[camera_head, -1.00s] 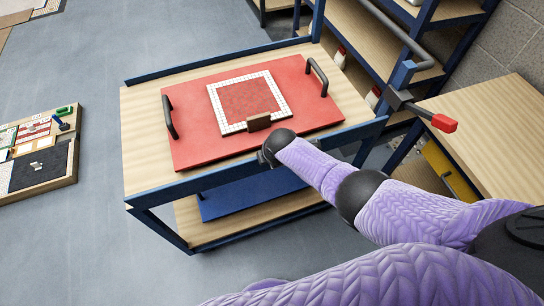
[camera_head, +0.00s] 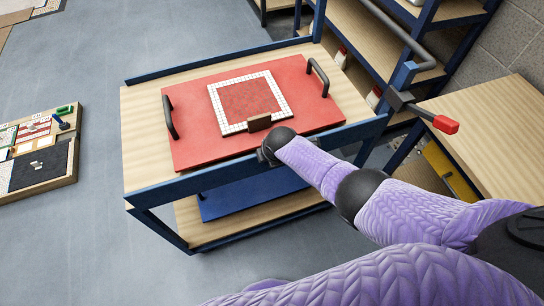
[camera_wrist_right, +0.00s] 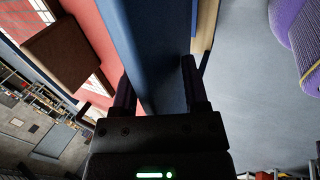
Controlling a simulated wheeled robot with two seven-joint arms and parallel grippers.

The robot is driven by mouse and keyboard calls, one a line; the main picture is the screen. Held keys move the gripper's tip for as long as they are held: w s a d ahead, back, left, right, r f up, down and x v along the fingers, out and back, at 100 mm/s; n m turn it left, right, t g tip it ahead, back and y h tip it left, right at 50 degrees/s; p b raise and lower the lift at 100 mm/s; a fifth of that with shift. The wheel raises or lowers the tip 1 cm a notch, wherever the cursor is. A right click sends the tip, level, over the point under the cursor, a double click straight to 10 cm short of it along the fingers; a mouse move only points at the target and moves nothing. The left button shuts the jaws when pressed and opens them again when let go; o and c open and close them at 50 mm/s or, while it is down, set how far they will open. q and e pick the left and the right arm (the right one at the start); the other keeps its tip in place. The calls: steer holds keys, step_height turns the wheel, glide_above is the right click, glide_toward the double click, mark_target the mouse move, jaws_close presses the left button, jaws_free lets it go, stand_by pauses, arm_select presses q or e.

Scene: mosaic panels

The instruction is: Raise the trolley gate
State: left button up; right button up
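The trolley (camera_head: 140,140) has a wooden top with blue edges. Its gate appears to be the blue bar (camera_head: 210,179) along the near side, low at the level of the top. My right gripper (camera_head: 270,152) is at this bar, right of its middle, mostly hidden by my wrist. In the right wrist view, the fingers of my right gripper (camera_wrist_right: 160,90) stand on either side of the blue bar (camera_wrist_right: 160,50). That picture is dark there, and I cannot tell whether both fingers press on it. My left gripper is out of view.
A red board (camera_head: 195,100) with black handles, a mosaic panel (camera_head: 248,97) and a brown block (camera_head: 259,122) lie on the trolley top. A wooden bench (camera_head: 490,115) and shelving (camera_head: 350,30) stand at the right. The grey floor (camera_head: 70,230) is clear at the lower left.

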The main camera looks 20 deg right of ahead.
steer(key=shift+f, duration=0.15)
steer(key=shift+s+f, duration=0.1)
stand_by(0.3)
steer(key=p+v, duration=0.8)
steer(key=v, duration=0.2)
